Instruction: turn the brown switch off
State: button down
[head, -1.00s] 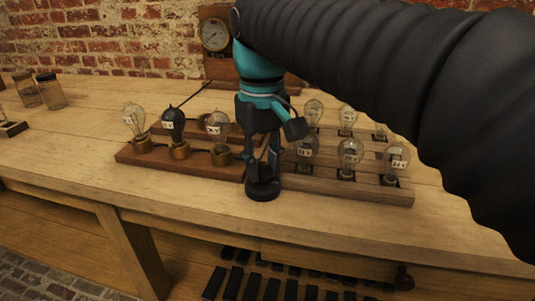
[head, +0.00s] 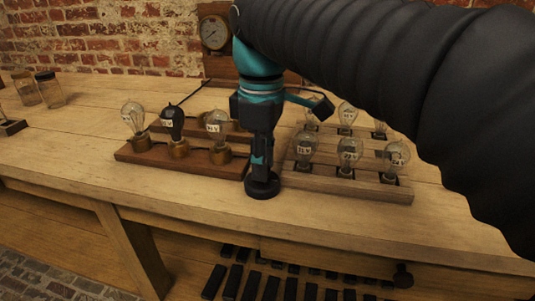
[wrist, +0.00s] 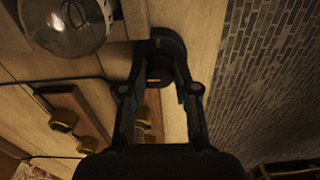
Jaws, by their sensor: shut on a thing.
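A dark round switch (head: 262,188) stands on the bench near its front edge, in front of the gap between two lamp boards. It looks nearly black here; I cannot make out brown. My gripper (head: 261,170) points straight down over it, shut on its upper part. In the wrist view the switch's round base (wrist: 167,42) shows beyond the fingertips (wrist: 160,72). The fingers hide most of the switch's knob or lever, so its position cannot be read.
A brown board (head: 180,165) with several bulbs is close left of my gripper. A paler board (head: 345,186) with several bulbs is close right. A gauge (head: 213,33) is behind, jars (head: 49,89) far left. The bench front (head: 150,198) is clear.

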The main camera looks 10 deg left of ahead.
jog(key=shift+n, duration=0.4)
jog(key=c, duration=0.9)
grip_release()
jog(key=shift+o, duration=0.2)
notch_tip(320, 180, up, 12)
